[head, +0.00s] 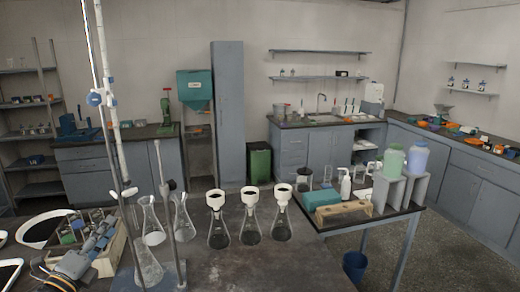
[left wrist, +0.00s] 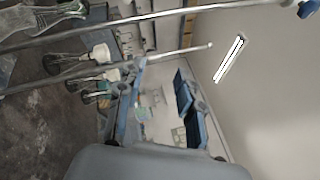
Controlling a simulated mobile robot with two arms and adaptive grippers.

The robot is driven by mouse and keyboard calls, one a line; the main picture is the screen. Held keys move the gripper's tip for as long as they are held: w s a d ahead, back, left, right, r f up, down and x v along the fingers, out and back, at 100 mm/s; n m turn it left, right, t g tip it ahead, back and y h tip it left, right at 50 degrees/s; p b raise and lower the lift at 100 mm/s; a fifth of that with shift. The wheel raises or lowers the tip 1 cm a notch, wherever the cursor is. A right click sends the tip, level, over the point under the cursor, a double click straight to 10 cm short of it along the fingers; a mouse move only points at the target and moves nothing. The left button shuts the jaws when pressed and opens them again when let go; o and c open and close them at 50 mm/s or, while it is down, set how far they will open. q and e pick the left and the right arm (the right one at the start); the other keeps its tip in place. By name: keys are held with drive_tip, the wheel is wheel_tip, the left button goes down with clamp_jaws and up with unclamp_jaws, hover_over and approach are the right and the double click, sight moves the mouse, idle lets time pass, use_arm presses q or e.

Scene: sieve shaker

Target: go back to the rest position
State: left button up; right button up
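My left gripper (head: 103,236) is low at the left of the head view, above or beside a wooden box (head: 112,262) of small items. In the left wrist view its two blue fingers stand well apart, and the space between the fingertips (left wrist: 160,74) is empty. The gripper looks open and holds nothing that I can see. It is tilted, so the left wrist view is turned on its side, with the ceiling at the right. My right gripper shows in neither view.
On the near bench stand three flasks with white tops (head: 219,228), clear conical flasks (head: 151,226) and a metal rod stand (head: 166,200). A side table to the right holds a teal box (head: 321,200), a wooden rack (head: 343,211) and bottles. The bench front middle is clear.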

use_arm(q)
drive_tip(key=s+d+f+n+g+y, duration=0.35)
drive_tip(key=s+f+n, duration=0.4)
drive_tip(key=f, duration=0.25)
drive_tip(key=s+d+f+n+g+y, duration=0.35)
drive_tip(key=s+f+n, duration=0.25)
drive_tip(key=f+n, duration=0.35)
drive_tip(key=s+d+f+n+g+h, duration=0.1)
drive_tip(key=s+d+f+n+g, duration=0.15)
drive_tip(key=s, duration=0.45)
drive_tip(key=s+d+f+n+g+h, duration=0.15)
drive_tip(key=s+d+g, duration=0.25)
drive_tip(key=s, duration=0.4)
drive_tip(key=s+d+f+n+g+h, duration=0.1)
drive_tip(key=s+d+f+n+g, duration=0.2)
drive_tip(key=s, duration=0.4)
wheel_tip(320, 180, down, 30)
drive_tip(key=s+m+g+b, duration=0.1)
drive_tip(key=b, duration=0.2)
drive_tip(key=s+a+f+g+b, duration=0.1)
drive_tip(key=s+a+f+b, duration=0.1)
drive_tip(key=s+f, duration=1.5)
drive_tip(key=shift+a+f, duration=0.35)
drive_tip(key=shift+f, duration=0.2)
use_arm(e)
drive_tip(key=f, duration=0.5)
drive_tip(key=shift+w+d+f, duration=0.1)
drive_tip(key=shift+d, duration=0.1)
